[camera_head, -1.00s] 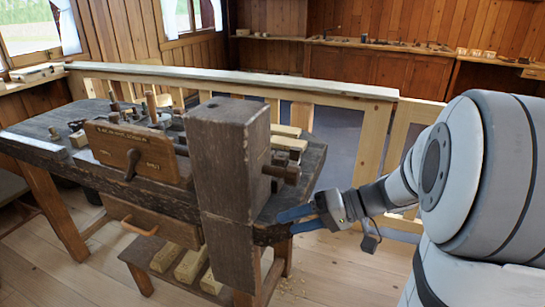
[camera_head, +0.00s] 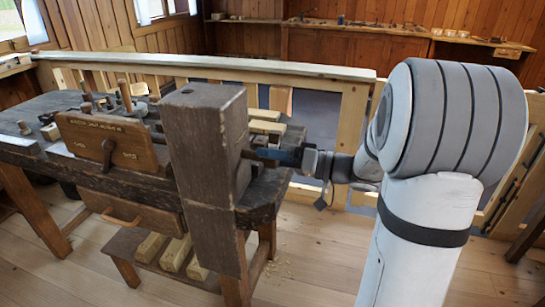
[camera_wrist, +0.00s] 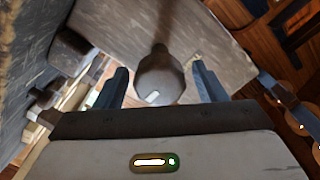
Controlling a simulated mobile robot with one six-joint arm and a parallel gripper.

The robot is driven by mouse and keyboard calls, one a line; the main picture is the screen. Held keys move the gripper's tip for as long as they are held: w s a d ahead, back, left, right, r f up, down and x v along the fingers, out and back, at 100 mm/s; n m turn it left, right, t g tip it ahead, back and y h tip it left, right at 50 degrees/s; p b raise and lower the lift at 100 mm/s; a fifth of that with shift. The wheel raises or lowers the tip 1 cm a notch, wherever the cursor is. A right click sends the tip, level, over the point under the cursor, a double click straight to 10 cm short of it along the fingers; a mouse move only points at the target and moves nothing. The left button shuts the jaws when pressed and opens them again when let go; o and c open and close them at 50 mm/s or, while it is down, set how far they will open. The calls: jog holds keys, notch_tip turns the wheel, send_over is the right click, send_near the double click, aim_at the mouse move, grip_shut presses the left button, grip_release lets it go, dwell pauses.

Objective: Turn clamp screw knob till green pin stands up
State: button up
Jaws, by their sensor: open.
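In the wrist view a dark knob (camera_wrist: 160,78) on a round shaft, with a pale mark on its face, sits between the two blue fingers of my gripper (camera_wrist: 159,69). The fingers are open, one on each side, with gaps visible between them and the knob. In the head view my gripper (camera_head: 272,154) is at the right side of the thick upright wooden post (camera_head: 207,140), and its fingers largely hide what is there. I cannot make out a green pin in either view.
A low shelf (camera_head: 160,262) holds wooden bars. Open floor lies to the right of the bench.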

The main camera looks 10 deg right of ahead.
jog(key=shift+c, duration=0.5)
jog(key=c, duration=0.9)
jog(key=shift+m, duration=0.4)
